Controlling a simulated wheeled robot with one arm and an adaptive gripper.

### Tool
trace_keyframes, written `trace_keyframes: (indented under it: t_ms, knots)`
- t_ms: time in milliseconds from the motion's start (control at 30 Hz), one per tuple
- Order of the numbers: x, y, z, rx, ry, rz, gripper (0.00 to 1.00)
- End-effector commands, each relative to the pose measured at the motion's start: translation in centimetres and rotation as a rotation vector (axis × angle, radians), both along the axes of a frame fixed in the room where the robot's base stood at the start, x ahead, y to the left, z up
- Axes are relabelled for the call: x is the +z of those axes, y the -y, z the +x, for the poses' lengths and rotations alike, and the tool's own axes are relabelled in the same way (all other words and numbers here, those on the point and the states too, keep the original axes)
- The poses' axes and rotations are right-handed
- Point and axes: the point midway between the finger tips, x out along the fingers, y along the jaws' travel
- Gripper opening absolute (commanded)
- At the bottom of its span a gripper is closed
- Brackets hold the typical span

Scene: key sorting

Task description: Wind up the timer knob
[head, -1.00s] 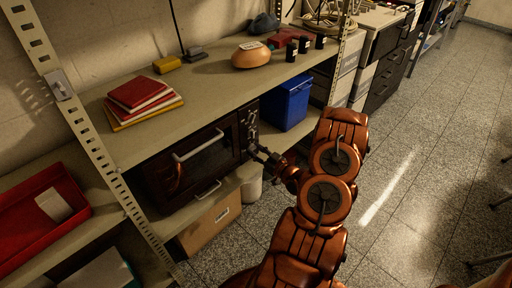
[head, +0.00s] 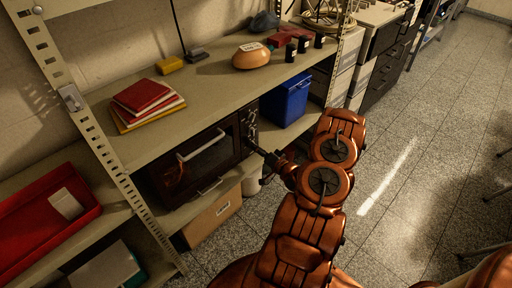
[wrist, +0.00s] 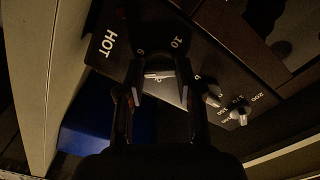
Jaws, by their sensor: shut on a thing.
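A dark toaster oven (head: 208,160) with a light door handle stands on the middle shelf. Its control panel (head: 249,122) is on its right side and carries several knobs. In the wrist view the panel (wrist: 222,70) shows the word HOT and a dial marked 6 and 10. My gripper (wrist: 159,82) is shut on the knob at that dial, taken as the timer knob (wrist: 160,75), with one finger on each side. Two other pale knobs (wrist: 212,96) sit to the right, apart from the fingers. In the head view my gripper (head: 268,156) reaches the panel's lower part; its fingertips are too small to make out.
A blue bin (head: 289,102) stands right of the oven, close to my gripper. A cardboard box (head: 213,216) is below. Books (head: 146,101) and an orange rounded object (head: 251,59) lie on the top shelf. A perforated upright (head: 110,160) stands at left.

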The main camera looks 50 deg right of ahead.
Motion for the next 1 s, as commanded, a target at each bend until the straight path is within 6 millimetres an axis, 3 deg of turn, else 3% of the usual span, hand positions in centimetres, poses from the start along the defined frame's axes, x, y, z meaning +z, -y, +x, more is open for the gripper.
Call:
trace_keyframes:
  t_ms: [1000]
  knots:
    - [0.04,-0.09,0.01,0.001,0.02,0.966,0.01]
